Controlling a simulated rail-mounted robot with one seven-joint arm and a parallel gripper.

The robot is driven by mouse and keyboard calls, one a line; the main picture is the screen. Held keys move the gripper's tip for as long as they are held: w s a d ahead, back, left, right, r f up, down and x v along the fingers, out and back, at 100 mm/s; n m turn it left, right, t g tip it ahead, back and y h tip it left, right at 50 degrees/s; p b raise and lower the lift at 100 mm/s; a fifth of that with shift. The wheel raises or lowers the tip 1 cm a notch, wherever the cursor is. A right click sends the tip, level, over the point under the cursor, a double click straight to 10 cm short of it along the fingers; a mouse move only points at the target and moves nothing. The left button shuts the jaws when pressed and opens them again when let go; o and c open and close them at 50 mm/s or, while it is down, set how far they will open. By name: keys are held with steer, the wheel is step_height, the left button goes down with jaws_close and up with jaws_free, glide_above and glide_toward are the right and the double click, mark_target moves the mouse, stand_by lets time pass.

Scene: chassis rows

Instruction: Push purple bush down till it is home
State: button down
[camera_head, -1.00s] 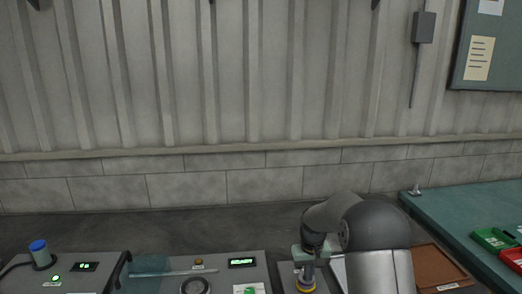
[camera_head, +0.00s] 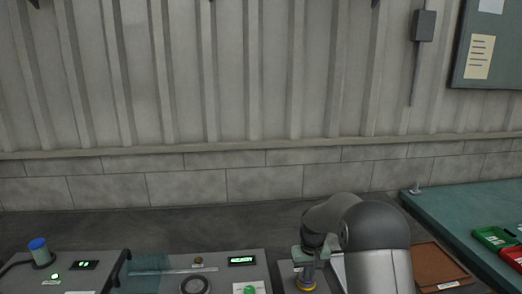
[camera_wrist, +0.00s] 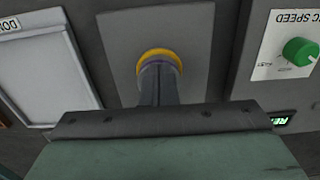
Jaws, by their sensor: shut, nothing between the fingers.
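My gripper (camera_wrist: 160,92) is shut, with its dark fingers pointing at a round fitting on a grey plate (camera_wrist: 195,30). The fitting has a yellow ring (camera_wrist: 160,52). A thin purplish edge, which appears to be the purple bush (camera_wrist: 157,62), shows inside the ring at the fingertips. The fingers hide most of it, so I cannot tell how deep it sits or whether they touch it. In the head view my gripper (camera_head: 307,272) is directly above the yellow ring (camera_head: 306,288), near the bottom edge of the picture.
A panel with a green knob (camera_wrist: 299,51) lies right of the plate, and a pale framed panel (camera_wrist: 40,70) lies left. In the head view, a console with a blue-topped post (camera_head: 38,244) stands left. A brown tray (camera_head: 440,268) and green bench (camera_head: 465,215) are right.

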steer(key=shift+f, duration=0.45)
stand_by(0.6)
steer(key=shift+r, duration=0.1)
step_height(320, 180, up, 8)
steer(key=p, duration=0.4)
stand_by(0.4)
steer(key=s+r, duration=0.8)
steer(key=s, duration=0.1)
steer(key=s+r+m, duration=0.1)
steer(key=s+r, duration=0.1)
steer(key=s, duration=2.5)
steer(key=shift+s+r+t, duration=0.15)
steer(key=shift+s+t, duration=0.1)
steer(key=shift+t, duration=0.15)
